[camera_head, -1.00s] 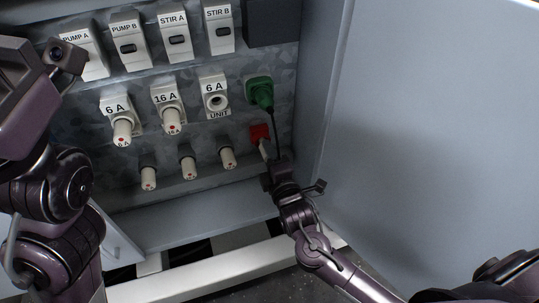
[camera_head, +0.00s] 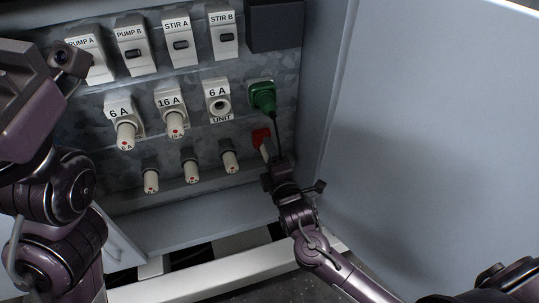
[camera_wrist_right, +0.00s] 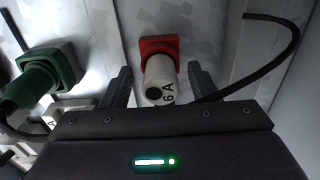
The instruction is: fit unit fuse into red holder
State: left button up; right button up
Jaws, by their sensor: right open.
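The red holder (camera_wrist_right: 158,46) is on the panel at the top middle of the right wrist view. It also shows in the head view (camera_head: 261,138), right of the lower fuse row. A white fuse marked 6 A (camera_wrist_right: 159,78) sits in line with it, its inner end at the holder. I cannot tell how deep it sits. My right gripper (camera_wrist_right: 160,88) is open, one finger on each side of the fuse, with gaps showing. In the head view my right gripper (camera_head: 270,160) partly hides this fuse. The 6 A UNIT socket (camera_head: 218,103) is empty. My left gripper's fingers are not in view.
A green plug (camera_head: 262,96) with a black cable is just above the red holder. Two fuses (camera_head: 175,126) sit in the labelled 6 A and 16 A sockets, with several more (camera_head: 190,170) below. The cabinet side wall (camera_head: 345,110) stands close on the right.

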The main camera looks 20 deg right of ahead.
jog(key=s+p, duration=0.3)
jog(key=s, duration=0.4)
jog(key=shift+s, duration=0.4)
jog(key=shift+d, duration=0.1)
